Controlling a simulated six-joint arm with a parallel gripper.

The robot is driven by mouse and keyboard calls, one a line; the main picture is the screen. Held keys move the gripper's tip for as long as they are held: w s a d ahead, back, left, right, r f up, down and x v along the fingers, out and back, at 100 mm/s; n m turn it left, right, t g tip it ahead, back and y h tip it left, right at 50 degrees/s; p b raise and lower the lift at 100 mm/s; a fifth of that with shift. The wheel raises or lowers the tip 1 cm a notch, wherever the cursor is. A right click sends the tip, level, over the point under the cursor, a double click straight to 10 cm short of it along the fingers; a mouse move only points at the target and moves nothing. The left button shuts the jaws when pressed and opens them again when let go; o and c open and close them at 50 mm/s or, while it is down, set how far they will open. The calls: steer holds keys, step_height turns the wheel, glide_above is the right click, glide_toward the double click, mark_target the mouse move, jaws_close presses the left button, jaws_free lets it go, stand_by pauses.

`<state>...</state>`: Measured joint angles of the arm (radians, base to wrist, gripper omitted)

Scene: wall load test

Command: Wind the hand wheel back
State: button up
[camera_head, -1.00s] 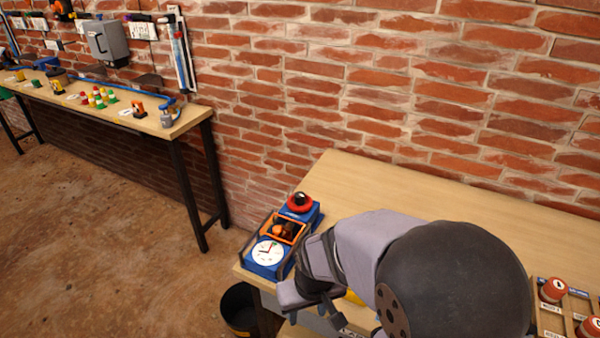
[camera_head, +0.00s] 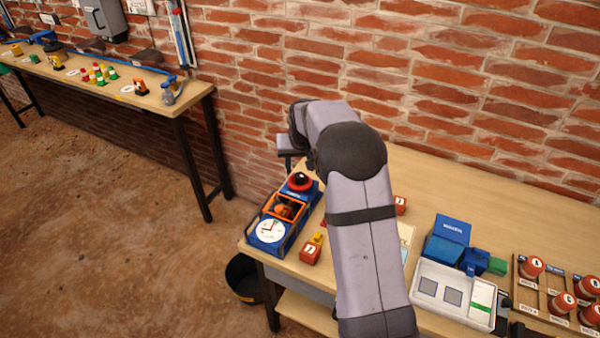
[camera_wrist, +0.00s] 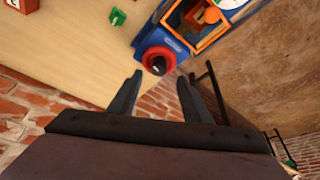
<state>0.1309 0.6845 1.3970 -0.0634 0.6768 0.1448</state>
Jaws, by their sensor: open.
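The hand wheel (camera_head: 300,182) is a red ring with a black centre, on the back end of a blue unit (camera_head: 262,246) at the table's left edge. The unit also has an orange-framed box (camera_head: 284,207) and a white dial (camera_head: 271,231) with a green mark and a dark pointer. My gripper (camera_head: 284,152) is open and empty just beyond the wheel. In the wrist view the wheel (camera_wrist: 158,61) appears just past the fingertips (camera_wrist: 160,78), in line with the gap between them. The fingers are not around it; the exact distance cannot be told.
A red block (camera_head: 311,253) stands right of the unit. Further right are a white tray (camera_head: 453,293), a blue box (camera_head: 450,235) and a rack of red-topped pieces (camera_head: 545,290). The brick wall (camera_head: 460,90) stands behind. A black bucket (camera_head: 244,278) is on the floor.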

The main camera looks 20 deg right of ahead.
mark_target(300, 175)
steer(key=shift+w+d, duration=0.2)
steer(key=shift+w, duration=0.2)
steer(key=shift+p+x, duration=1.35)
steer(key=shift+x, duration=2.25)
steer(key=c, duration=1)
